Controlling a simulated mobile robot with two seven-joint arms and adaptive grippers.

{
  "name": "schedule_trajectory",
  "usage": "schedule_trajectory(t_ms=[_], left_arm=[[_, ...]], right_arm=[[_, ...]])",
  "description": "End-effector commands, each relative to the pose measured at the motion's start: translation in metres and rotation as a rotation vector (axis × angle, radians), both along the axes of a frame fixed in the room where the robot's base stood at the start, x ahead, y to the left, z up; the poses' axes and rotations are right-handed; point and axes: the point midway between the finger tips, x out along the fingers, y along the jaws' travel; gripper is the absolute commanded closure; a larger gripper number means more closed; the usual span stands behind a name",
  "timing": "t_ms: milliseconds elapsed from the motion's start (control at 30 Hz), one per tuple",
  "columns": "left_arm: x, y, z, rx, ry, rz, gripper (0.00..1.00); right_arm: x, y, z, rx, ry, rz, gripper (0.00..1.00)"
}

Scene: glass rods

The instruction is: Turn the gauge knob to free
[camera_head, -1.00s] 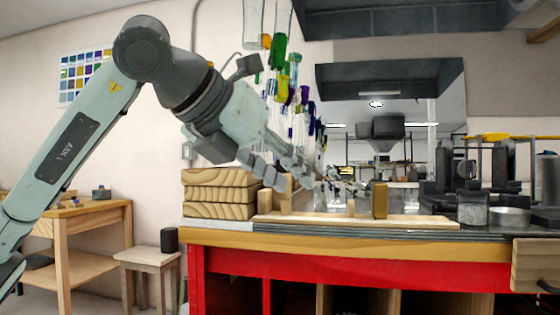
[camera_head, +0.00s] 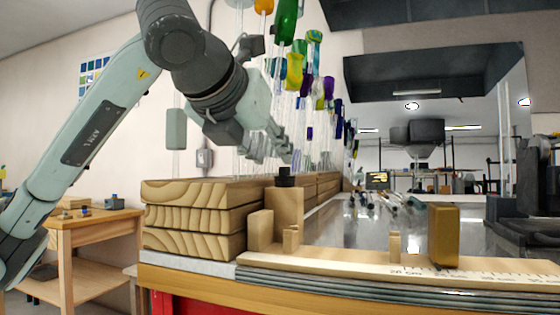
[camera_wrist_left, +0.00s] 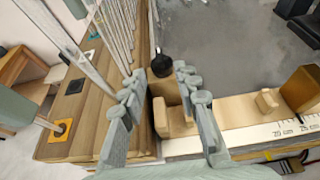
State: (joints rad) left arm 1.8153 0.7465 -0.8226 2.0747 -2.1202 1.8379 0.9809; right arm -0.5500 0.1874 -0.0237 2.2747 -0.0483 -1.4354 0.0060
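The gauge is a pale wooden ruler (camera_head: 340,268) with printed centimetre marks, lying along the front of the bench. An upright wooden block (camera_head: 286,210) at its left end carries a small black knob (camera_head: 286,176) on top. The wrist view shows the knob (camera_wrist_left: 162,64) between and just beyond my fingertips. My right gripper is out of view.
A brass-coloured block (camera_head: 444,235) and a small wooden peg (camera_head: 394,247) stand on the ruler. Stacked boards (camera_head: 190,219) lie left of the knob, with glass rods rising behind. The grey benchtop (camera_wrist_left: 225,50) beyond the ruler is mostly clear nearby.

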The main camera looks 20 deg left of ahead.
Motion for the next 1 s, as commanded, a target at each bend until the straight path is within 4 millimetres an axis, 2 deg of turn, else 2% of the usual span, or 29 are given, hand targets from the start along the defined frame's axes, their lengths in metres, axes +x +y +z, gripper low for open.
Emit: schedule_trajectory(t_ms=[100, 233, 600, 633, 867, 1000], left_arm=[[0.019, 0.0, -0.008, 0.001, 0.005, 0.001, 0.69], [0.033, -0.001, -0.013, 0.001, 0.003, 0.0, 0.69], [0.04, -0.001, -0.017, 0.001, 0.0, -0.001, 0.69], [0.04, -0.001, -0.017, 0.001, 0.0, -0.001, 0.7], [0.04, -0.002, -0.017, 0.001, 0.0, -0.002, 0.99], [0.04, -0.002, -0.017, 0.001, 0.001, -0.002, 1.0]], right_arm=[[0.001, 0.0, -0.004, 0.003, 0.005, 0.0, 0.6], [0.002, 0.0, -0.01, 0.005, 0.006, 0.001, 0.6], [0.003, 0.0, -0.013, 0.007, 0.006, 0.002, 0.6], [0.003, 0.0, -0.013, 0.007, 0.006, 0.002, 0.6], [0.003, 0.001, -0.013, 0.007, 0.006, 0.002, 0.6], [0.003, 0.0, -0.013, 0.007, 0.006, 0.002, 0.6]])
